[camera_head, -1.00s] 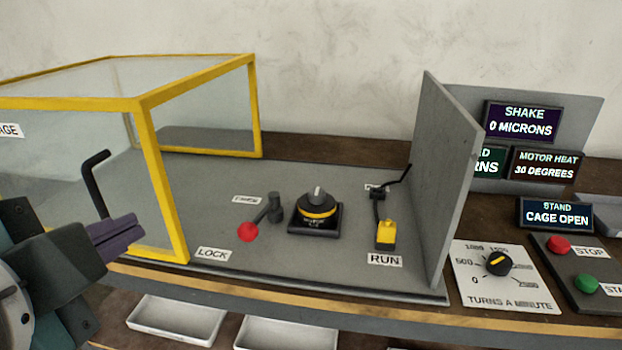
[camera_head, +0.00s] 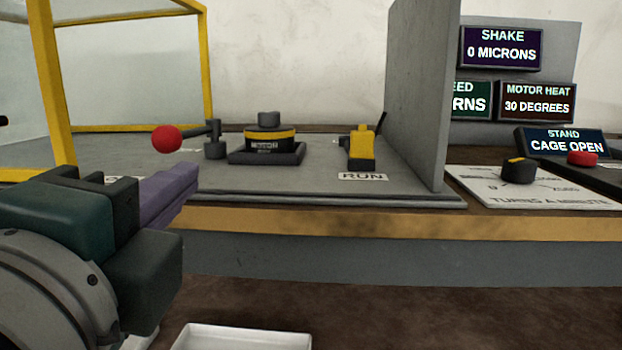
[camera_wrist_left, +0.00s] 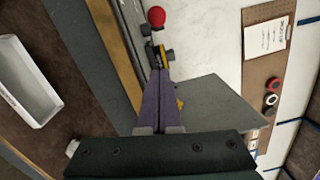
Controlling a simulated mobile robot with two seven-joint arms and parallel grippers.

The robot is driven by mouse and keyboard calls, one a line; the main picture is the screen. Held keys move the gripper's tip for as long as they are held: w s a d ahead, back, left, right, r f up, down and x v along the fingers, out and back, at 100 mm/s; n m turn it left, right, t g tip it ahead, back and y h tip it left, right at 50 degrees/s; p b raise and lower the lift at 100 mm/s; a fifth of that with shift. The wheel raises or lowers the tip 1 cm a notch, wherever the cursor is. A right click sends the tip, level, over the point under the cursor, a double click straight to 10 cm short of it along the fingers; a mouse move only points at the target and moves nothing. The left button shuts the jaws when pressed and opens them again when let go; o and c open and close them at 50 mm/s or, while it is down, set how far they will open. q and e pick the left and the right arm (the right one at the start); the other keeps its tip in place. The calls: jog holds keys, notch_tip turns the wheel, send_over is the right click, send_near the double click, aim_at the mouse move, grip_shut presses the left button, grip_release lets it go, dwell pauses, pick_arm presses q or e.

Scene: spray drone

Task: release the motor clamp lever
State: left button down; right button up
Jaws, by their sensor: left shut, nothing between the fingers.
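The clamp lever (camera_head: 203,132) is a dark arm on a short post, ending in a red ball knob (camera_head: 166,138) that points left. It stands beside the round motor (camera_head: 270,142) with a yellow band, on a dark square mount. My left gripper (camera_head: 190,178) is shut and empty, its purple fingers together in front of and below the lever, apart from the knob. In the left wrist view, the fingers (camera_wrist_left: 159,84) point toward the motor, and the red knob (camera_wrist_left: 156,17) shows beyond their tips. My right gripper is not in view.
The yellow-framed cage (camera_head: 45,90) stands open at the left. A yellow part (camera_head: 361,147) at RUN and a grey upright panel (camera_head: 420,95) stand to the right. The bench's front edge (camera_head: 400,222) runs below. A white tray (camera_head: 240,338) lies lower down.

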aim_at(221, 181)
pick_arm(q)
jog(key=shift+d+f, duration=0.1)
dwell(0.3)
jog(key=w+b, duration=0.2)
jog(key=w, duration=0.8)
jog(key=shift+w+a, duration=0.1)
jog(key=shift+a, duration=0.1)
jog(key=a, duration=0.2)
jog(key=a+r, duration=0.1)
jog(key=shift+w+a, duration=0.15)
jog(key=shift+w, duration=0.15)
jog(key=shift+a+r, duration=0.1)
jog(key=shift+a, duration=0.2)
